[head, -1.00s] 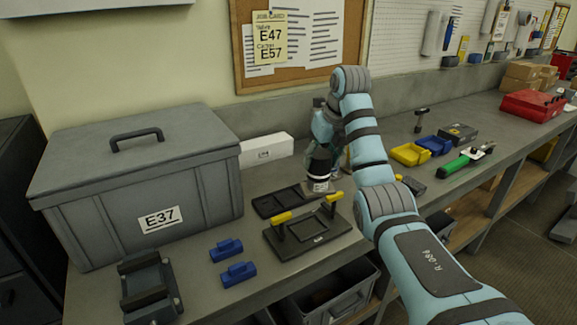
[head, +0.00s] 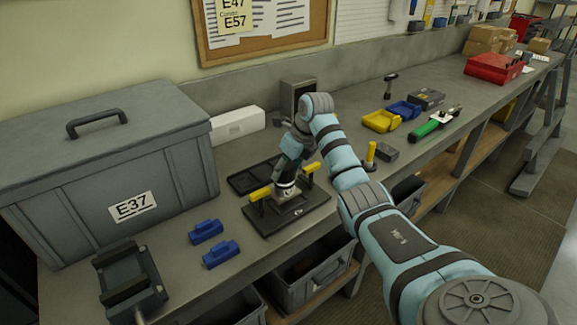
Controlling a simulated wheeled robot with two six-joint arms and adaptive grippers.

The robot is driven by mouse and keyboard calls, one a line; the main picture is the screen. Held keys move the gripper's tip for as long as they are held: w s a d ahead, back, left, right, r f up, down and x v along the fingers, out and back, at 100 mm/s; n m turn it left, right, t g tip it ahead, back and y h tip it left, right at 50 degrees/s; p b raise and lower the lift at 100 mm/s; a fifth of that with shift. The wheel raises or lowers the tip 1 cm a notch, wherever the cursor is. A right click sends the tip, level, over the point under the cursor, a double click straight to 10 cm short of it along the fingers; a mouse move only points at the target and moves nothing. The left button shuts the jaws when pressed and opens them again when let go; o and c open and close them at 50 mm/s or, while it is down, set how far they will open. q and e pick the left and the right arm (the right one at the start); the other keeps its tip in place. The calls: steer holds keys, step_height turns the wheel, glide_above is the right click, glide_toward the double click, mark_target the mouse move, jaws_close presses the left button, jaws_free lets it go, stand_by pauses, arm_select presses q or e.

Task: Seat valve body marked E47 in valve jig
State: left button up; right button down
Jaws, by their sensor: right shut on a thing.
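The valve jig (head: 305,212) is a dark plate with two yellow-handled clamps, one on each side, near the bench's front edge. My right gripper (head: 287,179) points down over its middle, between the clamps. It is shut on a small dark and pale part (head: 286,191), likely the valve body. The part is low over the jig's recess or touching it; I cannot tell which. Its marking is not readable here. The job card (head: 235,16) on the board shows E47 and E57. My left gripper is not in view.
A large grey case (head: 133,205) marked E37 stands at left. A black tray (head: 236,183) lies behind the jig. Blue blocks (head: 220,253) and a dark fixture (head: 130,283) lie front left. A yellow-topped piece (head: 371,152) stands right of the jig.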

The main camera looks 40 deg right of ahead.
steer(key=shift+w+d, duration=0.25)
steer(key=shift+s+r, duration=0.15)
steer(key=shift+s, duration=0.1)
steer(key=shift+s+r, duration=0.15)
steer(key=shift+s, duration=0.3)
steer(key=shift+a, duration=0.15)
steer(key=shift+w+f, duration=0.2)
steer(key=shift+f, duration=0.65)
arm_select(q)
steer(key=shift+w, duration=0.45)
arm_select(e)
steer(key=shift+s, duration=0.1)
